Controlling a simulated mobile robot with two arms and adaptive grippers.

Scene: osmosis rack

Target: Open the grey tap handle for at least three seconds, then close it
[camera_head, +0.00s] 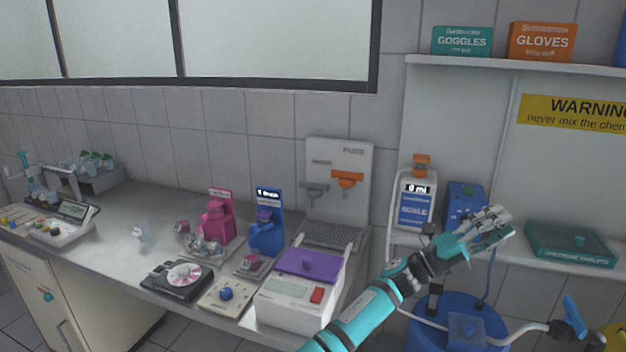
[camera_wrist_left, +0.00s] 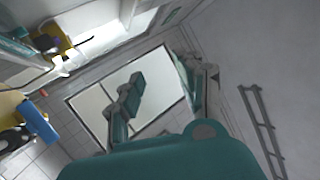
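The grey tap handle (camera_head: 314,188) is on the left of the upright white panel (camera_head: 339,158) at the back of the counter, above a grey grated tray (camera_head: 331,236). An orange tap handle (camera_head: 347,179) sits beside it on the right. My left gripper (camera_head: 497,228) is to the right of the panel, in front of the shelf with the blue box, well away from the grey handle. In the left wrist view its fingers (camera_wrist_left: 165,82) stand apart with nothing between them. The tap handles cannot be made out there. My right gripper is in neither view.
A white device with a purple lid (camera_head: 308,263) stands on the counter before the panel. Blue (camera_head: 267,232) and pink (camera_head: 218,216) dispensers stand left. A white meter (camera_head: 415,200) is right of the panel. A blue barrel (camera_head: 455,310) with a hose is below my left arm.

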